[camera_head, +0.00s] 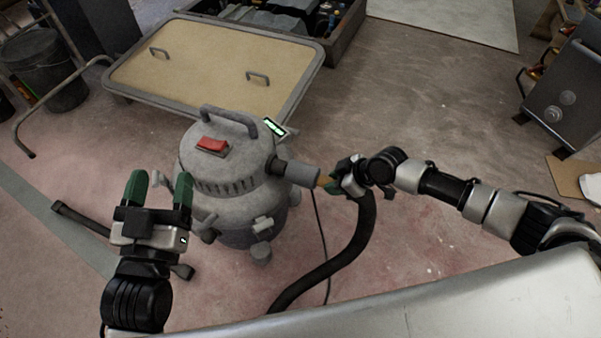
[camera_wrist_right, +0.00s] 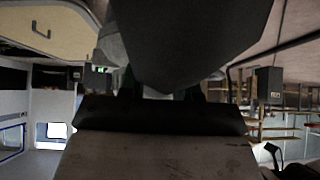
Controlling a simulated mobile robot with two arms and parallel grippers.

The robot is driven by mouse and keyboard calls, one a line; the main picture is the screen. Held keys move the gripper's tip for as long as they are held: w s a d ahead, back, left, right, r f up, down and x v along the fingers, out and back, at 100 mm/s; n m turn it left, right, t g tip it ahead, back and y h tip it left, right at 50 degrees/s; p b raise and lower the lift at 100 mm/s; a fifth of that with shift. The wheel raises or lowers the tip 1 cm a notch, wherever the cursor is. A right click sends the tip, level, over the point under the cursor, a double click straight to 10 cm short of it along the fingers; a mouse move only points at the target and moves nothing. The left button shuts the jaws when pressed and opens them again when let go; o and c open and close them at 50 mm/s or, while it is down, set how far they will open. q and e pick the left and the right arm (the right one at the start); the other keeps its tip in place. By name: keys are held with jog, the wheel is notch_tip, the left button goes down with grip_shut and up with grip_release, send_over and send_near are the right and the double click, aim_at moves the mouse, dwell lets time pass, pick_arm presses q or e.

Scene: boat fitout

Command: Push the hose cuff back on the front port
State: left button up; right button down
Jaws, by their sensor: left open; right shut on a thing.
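The grey vacuum (camera_head: 232,160) stands on the floor, with a red switch on its lid. Its dark front port (camera_head: 279,167) points right. The grey hose cuff (camera_head: 303,174) is in line with the port, its near end at the port; I cannot tell how far it is on. The black hose (camera_head: 352,245) bends down from behind my right gripper (camera_head: 333,184), which is shut on the cuff's hose end by an orange part. In the right wrist view a large dark shape, likely the cuff (camera_wrist_right: 185,45), hides the port. My left gripper (camera_head: 156,190) is open and empty, left of the vacuum.
A tan-topped cart (camera_head: 215,62) with handles stands behind the vacuum. A grey bin of dark items (camera_head: 340,45) is beyond it. A thin black cable runs down beside the hose. A metal cabinet (camera_head: 566,88) stands at the right. The floor right of the vacuum is mostly clear.

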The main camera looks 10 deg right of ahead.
jog(key=shift+s+d, duration=0.45)
jog(key=shift+d, duration=0.25)
jog(key=shift+s+d, duration=0.4)
jog(key=shift+d, duration=0.25)
jog(key=shift+r, duration=0.1)
dwell(0.9)
